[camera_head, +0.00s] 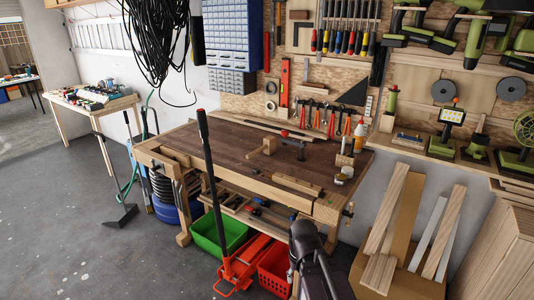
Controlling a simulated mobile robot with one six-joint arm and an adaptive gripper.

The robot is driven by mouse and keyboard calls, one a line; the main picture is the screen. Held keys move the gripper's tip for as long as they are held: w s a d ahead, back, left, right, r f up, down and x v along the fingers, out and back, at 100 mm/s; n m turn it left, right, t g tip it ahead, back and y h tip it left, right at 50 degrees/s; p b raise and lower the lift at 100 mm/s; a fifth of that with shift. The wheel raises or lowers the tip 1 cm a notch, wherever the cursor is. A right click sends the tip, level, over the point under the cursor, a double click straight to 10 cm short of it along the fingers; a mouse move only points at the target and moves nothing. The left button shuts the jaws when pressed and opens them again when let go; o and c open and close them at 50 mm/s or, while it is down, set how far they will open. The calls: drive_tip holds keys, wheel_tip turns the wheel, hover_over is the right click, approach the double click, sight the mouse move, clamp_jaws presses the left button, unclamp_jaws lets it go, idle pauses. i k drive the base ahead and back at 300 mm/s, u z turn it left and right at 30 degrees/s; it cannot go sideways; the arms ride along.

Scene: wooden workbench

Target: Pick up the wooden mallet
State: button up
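A wooden mallet (268,146) appears to lie on the dark brown top of the workbench (215,143), near its middle. Its pale block-shaped head and a short handle toward the lower left show small. A dark part of my arm (304,238) rises at the bottom of the view, in front of the bench's right front. It is apart from the mallet in the picture. I can make out no gripper fingers. Nothing covers the mallet.
A clamp-like tool (300,146) stands right of the mallet. A wooden block (298,186) lies at the front edge, with a can (344,174) and bottles (360,134) farther right. A red jack's long dark handle (212,175) rises before the bench.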

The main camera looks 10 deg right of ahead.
sight(269, 142)
drive_tip(key=k, duration=0.25)
drive_tip(key=u, duration=0.2)
drive_tip(key=i, duration=0.65)
drive_tip(key=u, duration=0.4)
drive_tip(key=i, duration=1.1)
drive_tip(key=u, duration=0.15)
